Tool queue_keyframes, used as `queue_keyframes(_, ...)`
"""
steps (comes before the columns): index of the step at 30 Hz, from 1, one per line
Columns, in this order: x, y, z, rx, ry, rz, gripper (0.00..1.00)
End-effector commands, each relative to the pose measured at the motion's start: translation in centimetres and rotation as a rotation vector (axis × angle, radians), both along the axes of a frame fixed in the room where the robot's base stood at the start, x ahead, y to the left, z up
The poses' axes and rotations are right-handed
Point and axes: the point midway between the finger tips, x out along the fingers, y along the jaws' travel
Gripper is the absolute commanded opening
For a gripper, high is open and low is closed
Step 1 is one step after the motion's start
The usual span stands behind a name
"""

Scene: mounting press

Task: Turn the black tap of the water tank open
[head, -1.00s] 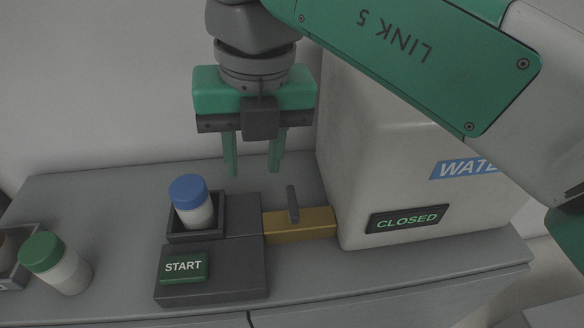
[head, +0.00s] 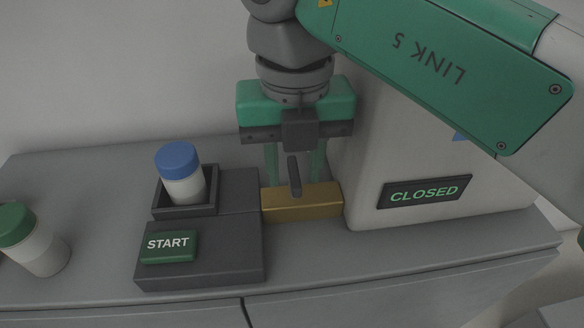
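The black tap (head: 293,176) is a short dark lever standing up on a brass-coloured block (head: 302,204) at the side of the pale water tank (head: 385,140). A display (head: 424,191) on the tank reads CLOSED. My gripper (head: 296,180) points down with its two green fingers apart. In the picture one finger is left of the lever and one right of it. The fingertips end at the block's back edge, so they look to be behind or around the lever; I cannot tell which, nor whether they touch it.
Left of the block is a dark unit with a START button (head: 168,245) and a square holder (head: 186,212) holding a blue-capped jar (head: 181,174). A green-capped jar (head: 34,240) stands at the far left. The grey counter (head: 80,190) is clear behind.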

Motion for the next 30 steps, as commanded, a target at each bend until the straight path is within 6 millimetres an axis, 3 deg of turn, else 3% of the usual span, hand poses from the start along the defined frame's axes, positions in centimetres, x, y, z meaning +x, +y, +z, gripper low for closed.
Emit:
queue_keyframes(3,0.00,0.01,0.17,0.000,0.000,0.000,0.33)
queue_keyframes(8,0.00,0.02,0.18,0.000,0.000,0.001,0.01)
queue_keyframes(9,0.00,0.02,0.18,0.000,0.000,0.001,0.00)
queue_keyframes(20,0.01,0.03,0.26,0.001,0.001,0.055,0.00)
queue_keyframes(30,0.05,0.01,0.38,0.000,0.000,0.315,0.00)
